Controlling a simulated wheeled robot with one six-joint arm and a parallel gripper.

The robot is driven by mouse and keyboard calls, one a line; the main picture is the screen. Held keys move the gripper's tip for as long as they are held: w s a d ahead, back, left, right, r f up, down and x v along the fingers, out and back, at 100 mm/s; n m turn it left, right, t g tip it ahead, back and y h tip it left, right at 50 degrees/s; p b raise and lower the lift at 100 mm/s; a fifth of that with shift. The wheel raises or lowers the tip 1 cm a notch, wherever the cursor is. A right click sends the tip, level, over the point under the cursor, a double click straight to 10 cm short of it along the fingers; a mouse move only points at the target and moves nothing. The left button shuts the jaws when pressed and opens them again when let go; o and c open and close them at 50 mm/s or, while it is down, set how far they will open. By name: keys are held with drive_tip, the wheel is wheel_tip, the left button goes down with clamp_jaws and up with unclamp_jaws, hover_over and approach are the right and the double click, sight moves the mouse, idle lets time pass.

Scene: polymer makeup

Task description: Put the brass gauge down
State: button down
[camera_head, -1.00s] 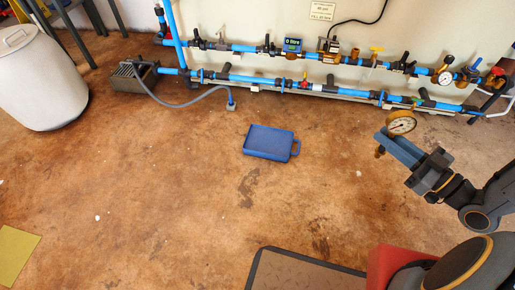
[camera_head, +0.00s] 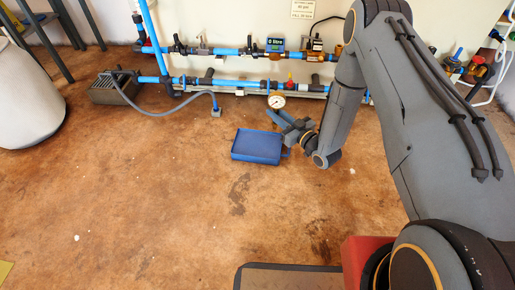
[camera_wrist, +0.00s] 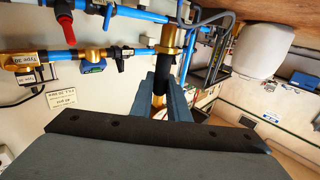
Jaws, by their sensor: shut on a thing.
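The brass gauge shows in the head view as a round white dial (camera_head: 277,101) with a brass rim, upright above my fingers. My gripper (camera_head: 273,117) is shut on its stem. In the wrist view, the picture is upside down; a brass and black stem (camera_wrist: 171,40) runs between my two blue-grey fingers (camera_wrist: 163,88), and the dial is mostly hidden. A blue tray (camera_head: 257,146) with a side handle lies on the floor. My gripper appears just beyond its back right corner; its height above the floor is hard to tell.
Blue pipes with valves (camera_head: 230,82) run along the wall behind the tray. A grey hose (camera_head: 165,112) curves from a grey box (camera_head: 117,90) on the left. A white bin (camera_head: 28,95) stands far left. Brown floor in front of the tray is clear.

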drive_tip(key=w+a+f+b, duration=0.1)
drive_tip(key=w+a+f, duration=0.25)
drive_tip(key=a, duration=0.35)
drive_tip(key=shift+m+t+h, duration=0.3)
drive_tip(key=f+b, duration=0.2)
drive_tip(key=f, duration=0.1)
drive_tip(key=f+b, duration=0.1)
drive_tip(key=f, duration=0.3)
drive_tip(key=f+b, duration=0.2)
drive_tip(key=f, duration=0.1)
drive_tip(key=shift+s+f+b, duration=0.25)
drive_tip(key=shift+f+b, duration=0.05)
drive_tip(key=shift+b, duration=0.05)
drive_tip(key=shift+f, duration=0.15)
drive_tip(key=c, duration=1.7)
unclamp_jaws()
drive_tip(key=shift+s, duration=0.1)
drive_tip(key=p+v, duration=0.5)
drive_tip(key=v, duration=0.7)
